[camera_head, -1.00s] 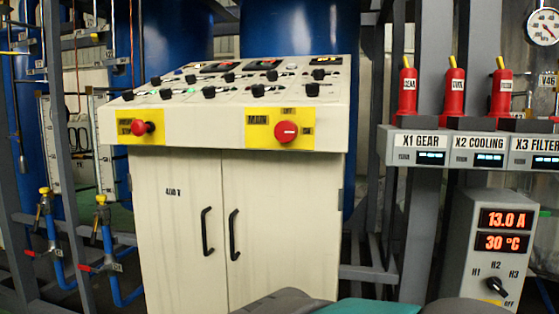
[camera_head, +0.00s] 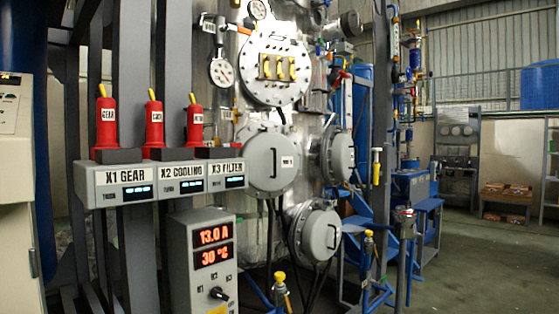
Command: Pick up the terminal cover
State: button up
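No part is clearly marked as the terminal cover. Round grey covers with dark handles show on the silver vessel (camera_head: 250,209): one at middle height (camera_head: 270,162), one to its right seen from the side (camera_head: 341,157), and one lower down (camera_head: 316,236). I cannot tell whether one of them is the terminal cover. Above them, a round bolted flange (camera_head: 276,88) has yellow parts in its middle, with no cover over them. My gripper is not in view.
A grey rack with a labelled shelf (camera_head: 166,170), red handled plugs (camera_head: 155,123) and a display box (camera_head: 212,262) stands in front at left. A cream cabinet (camera_head: 17,220) fills the left edge. Blue stands (camera_head: 425,215) are at right. Open floor (camera_head: 480,265) lies at lower right.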

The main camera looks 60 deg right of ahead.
aim_at(341, 155)
jog(key=z, duration=2.75)
jog(key=u, duration=0.25)
jog(key=i+l+u, duration=0.15)
jog(key=u, duration=0.2)
jog(key=i+l+u, duration=0.2)
jog(key=u, duration=0.15)
jog(key=i+l+u, duration=0.15)
jog(key=l+u, duration=0.15)
